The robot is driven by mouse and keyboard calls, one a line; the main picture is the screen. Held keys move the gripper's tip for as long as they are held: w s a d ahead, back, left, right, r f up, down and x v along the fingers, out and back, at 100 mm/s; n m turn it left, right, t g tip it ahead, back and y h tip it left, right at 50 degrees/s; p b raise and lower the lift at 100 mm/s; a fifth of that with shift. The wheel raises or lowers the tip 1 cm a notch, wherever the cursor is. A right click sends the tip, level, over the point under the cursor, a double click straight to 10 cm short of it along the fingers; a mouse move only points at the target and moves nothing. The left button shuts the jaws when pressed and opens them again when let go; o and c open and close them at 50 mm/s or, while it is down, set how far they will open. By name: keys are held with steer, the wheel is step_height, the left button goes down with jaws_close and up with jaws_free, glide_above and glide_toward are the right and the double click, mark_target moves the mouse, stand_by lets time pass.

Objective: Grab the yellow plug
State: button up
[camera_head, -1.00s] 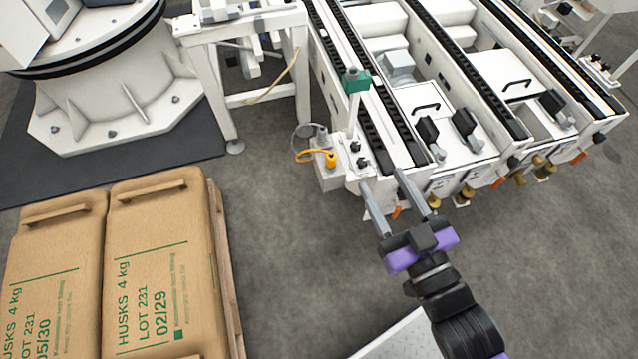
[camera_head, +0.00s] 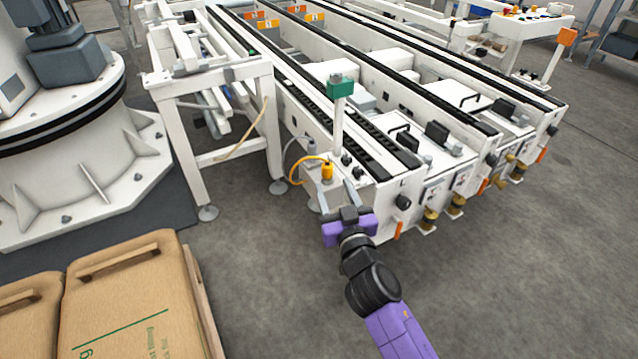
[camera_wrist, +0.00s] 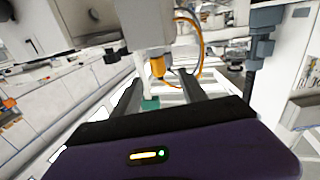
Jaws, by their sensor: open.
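The yellow plug (camera_head: 327,171) stands on the white box at the near corner of the conveyor, with a yellow cable looping off its top to the left. My gripper (camera_head: 336,186) is open, its two grey fingers pointing toward the box, just in front of the plug. In the head view the plug shows between and beyond the fingertips. In the wrist view the plug (camera_wrist: 158,67) appears beyond the open fingers, between them and nearer the left one. I see no contact, but the exact gap is hard to tell.
A green-topped post (camera_head: 340,88) rises right behind the plug. A grey plug with a grey cable (camera_head: 311,147) sits beside it to the left. The conveyor (camera_head: 400,190) lies to the right.

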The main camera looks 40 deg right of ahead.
mark_target(329, 172)
steer(key=shift+w+d, duration=0.2)
steer(key=shift+d, duration=0.05)
steer(key=shift+p+x, duration=0.45)
steer(key=shift+x, duration=3.15)
jaws_close()
